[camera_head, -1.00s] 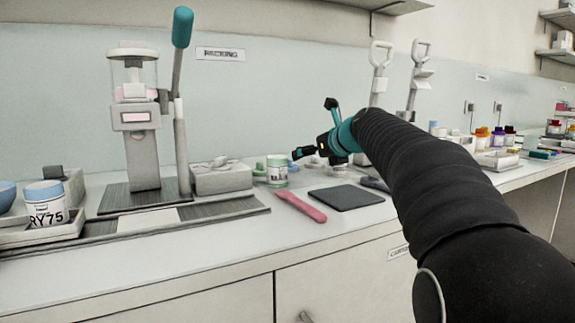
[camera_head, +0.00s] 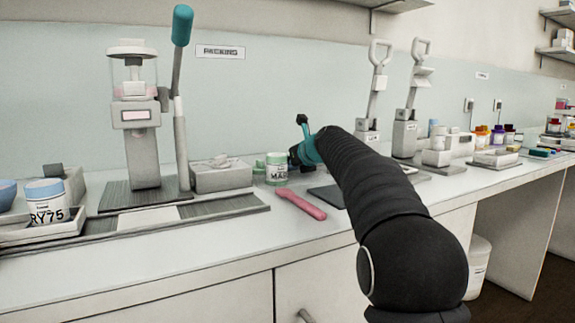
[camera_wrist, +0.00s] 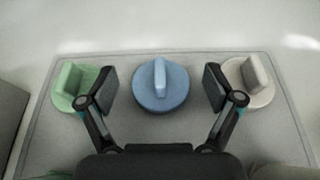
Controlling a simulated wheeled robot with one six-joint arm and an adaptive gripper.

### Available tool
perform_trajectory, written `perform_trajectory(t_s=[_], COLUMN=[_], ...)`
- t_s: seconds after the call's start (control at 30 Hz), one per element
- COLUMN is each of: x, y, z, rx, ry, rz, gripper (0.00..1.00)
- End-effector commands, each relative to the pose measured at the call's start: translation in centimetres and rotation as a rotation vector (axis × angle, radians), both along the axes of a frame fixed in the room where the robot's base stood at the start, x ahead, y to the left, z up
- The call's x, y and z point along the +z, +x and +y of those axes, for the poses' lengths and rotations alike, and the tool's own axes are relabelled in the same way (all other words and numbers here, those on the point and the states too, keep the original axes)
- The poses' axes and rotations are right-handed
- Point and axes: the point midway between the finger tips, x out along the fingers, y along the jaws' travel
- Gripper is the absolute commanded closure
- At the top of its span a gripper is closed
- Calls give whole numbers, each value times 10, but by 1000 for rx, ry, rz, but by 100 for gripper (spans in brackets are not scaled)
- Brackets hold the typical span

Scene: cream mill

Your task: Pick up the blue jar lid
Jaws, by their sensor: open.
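The blue jar lid (camera_wrist: 161,95) is a round disc with a raised bar grip on top. It lies at the middle of the wrist view on a grey mat or tray (camera_wrist: 270,128). My gripper (camera_wrist: 161,86) is open, with one finger on each side of the blue lid and a gap between each finger and the lid. Nothing is held.
A green lid (camera_wrist: 75,88) sits beside the left finger and a pale pinkish lid (camera_wrist: 250,82) beside the right. In the head view, a green-lidded jar (camera_head: 276,170), a pink tool (camera_head: 301,203) and a press (camera_head: 137,120) stand left of my arm. A blue-capped jar (camera_head: 46,212) is far left.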

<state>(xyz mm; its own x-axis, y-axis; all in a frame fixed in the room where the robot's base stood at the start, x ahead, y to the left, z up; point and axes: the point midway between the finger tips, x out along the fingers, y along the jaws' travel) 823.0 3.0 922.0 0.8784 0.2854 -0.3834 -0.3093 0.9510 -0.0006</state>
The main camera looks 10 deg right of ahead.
Motion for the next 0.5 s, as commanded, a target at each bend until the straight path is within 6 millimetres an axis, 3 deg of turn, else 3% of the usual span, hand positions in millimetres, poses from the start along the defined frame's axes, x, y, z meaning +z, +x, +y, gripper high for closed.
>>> perform_trajectory(t_s=[0.23,0.4,0.5], x=[0,0,0], y=[1,1,1], z=[0,0,0], rx=[0,0,0], ry=[0,0,0], rz=[-1,-1,0], gripper=[9,52,53])
